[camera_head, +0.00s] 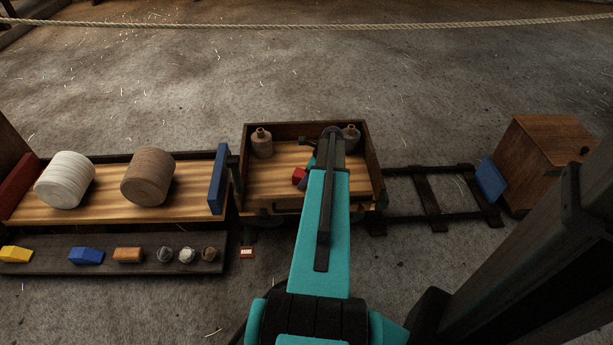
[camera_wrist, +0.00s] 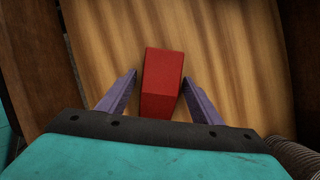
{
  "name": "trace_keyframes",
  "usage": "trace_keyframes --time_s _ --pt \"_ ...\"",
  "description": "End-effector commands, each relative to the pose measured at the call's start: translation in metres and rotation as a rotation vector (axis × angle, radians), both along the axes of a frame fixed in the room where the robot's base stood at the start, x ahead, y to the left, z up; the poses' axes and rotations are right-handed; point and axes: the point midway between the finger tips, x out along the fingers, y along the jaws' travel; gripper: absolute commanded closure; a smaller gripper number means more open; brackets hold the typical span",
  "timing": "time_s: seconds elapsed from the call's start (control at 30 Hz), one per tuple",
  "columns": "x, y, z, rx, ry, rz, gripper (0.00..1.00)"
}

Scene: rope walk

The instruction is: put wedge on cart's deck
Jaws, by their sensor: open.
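A red wedge (camera_wrist: 161,82) lies on the wooden deck of the cart (camera_wrist: 110,30), between the two purple fingers of my gripper (camera_wrist: 160,100) in the wrist view. The fingers are spread, with a gap to the wedge on each side. In the head view, part of the red wedge (camera_head: 299,175) shows beside my arm on the deck of the cart (camera_head: 265,184). My arm hides much of the deck's right part and most of my gripper (camera_head: 308,172).
Two grey bobbins (camera_head: 262,146) stand at the cart's back corners. A platform with two large spools (camera_head: 65,180) is at left, with a shelf of several small pieces (camera_head: 86,256) in front. Rails (camera_head: 430,198) run right to a wooden box (camera_head: 540,160). A rope (camera_head: 300,25) crosses the back.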

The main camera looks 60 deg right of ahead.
Motion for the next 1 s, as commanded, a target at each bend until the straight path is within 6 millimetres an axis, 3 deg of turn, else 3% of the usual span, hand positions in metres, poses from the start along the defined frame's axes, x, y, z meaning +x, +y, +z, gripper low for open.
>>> trace_keyframes --time_s 0.27,0.8,1.0 --pt "-0.004 0.000 0.014 0.000 0.000 0.000 0.41" --pt "-0.033 -0.007 0.089 -0.002 0.000 -0.001 0.41" --pt "-0.041 -0.009 0.108 0.000 0.000 0.001 0.41"
